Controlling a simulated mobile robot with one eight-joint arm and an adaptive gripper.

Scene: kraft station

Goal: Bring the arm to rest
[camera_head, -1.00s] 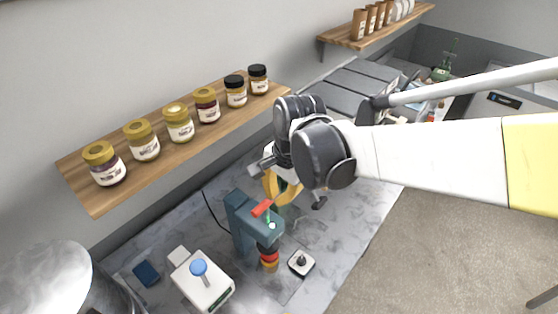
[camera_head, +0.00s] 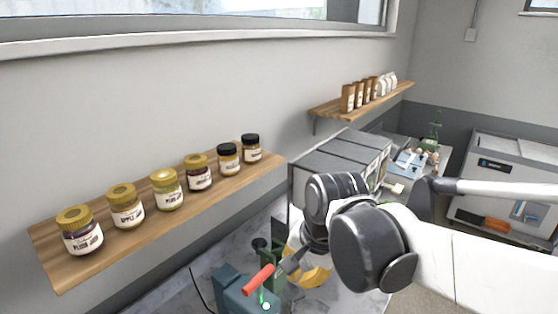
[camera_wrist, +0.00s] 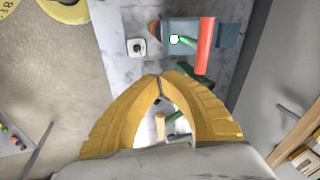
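My gripper (camera_wrist: 160,75) shows in the wrist view with two yellow fingers whose tips meet; nothing is held between them. Through the gap below the tips I see part of a pale wooden piece and dark green parts beyond. In the head view the yellow fingers (camera_head: 308,272) are partly hidden behind my dark wrist. They hang just right of a teal press with a red handle (camera_head: 258,279). My arm reaches in from the right, bent at the wrist. The press and its red handle (camera_wrist: 204,46) also show in the wrist view, beyond the fingertips.
A wooden shelf (camera_head: 60,275) with several jars runs along the wall at left. Grey boxes (camera_head: 335,160) stand behind my wrist. A second shelf (camera_head: 325,112) holds brown and white packages. The marble counter (camera_wrist: 122,18) carries a small square device (camera_wrist: 136,47) beside the press.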

